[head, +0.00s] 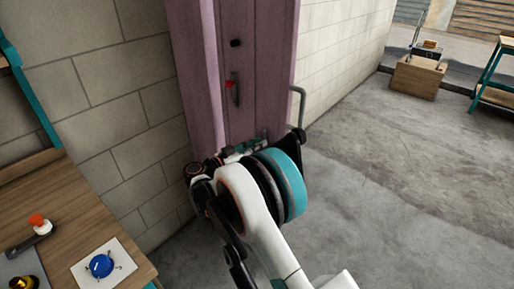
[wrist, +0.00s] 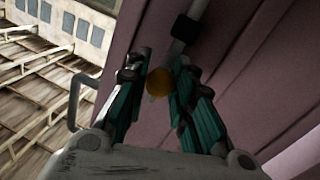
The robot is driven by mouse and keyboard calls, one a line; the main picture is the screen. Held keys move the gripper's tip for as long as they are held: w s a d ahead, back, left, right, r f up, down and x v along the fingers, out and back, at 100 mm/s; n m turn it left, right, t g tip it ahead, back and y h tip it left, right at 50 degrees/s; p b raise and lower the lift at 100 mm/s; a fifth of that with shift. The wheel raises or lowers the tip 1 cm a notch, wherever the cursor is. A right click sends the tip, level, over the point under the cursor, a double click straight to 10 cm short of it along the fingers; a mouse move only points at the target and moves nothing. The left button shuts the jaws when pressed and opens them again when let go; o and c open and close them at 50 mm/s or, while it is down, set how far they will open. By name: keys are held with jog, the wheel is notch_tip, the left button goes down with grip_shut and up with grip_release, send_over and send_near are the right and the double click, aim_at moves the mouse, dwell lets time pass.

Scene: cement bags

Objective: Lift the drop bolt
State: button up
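In the wrist view a grey rod (wrist: 175,50) runs along a dull purple door leaf, through a black bracket (wrist: 184,28). A round amber knob (wrist: 159,83) shows near the rod; I take these as the drop bolt. My gripper (wrist: 161,62) has its teal fingers on either side of the knob, and they look apart. The knob lies close to the right finger; contact is unclear. In the head view the purple door (head: 263,70) stands beyond my arm, which hides the bolt and most of my gripper.
A bent grey bar (head: 302,105) sticks out at the door's right edge. A red-handled fitting (head: 232,85) is on the door. A wooden bench (head: 75,210) stands at left, with a blue valve wheel (head: 101,265).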

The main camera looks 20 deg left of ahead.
aim_at(265, 133)
jog(key=shift+r+p, duration=1)
jog(key=shift+r, duration=1.25)
grip_shut()
jog(key=shift+w+a, duration=0.1)
jog(key=o, duration=1)
grip_release()
jog(key=shift+o, duration=0.2)
jog(key=shift+s, duration=0.2)
jog(key=shift+s+a, duration=0.25)
jog(key=v, duration=1.1)
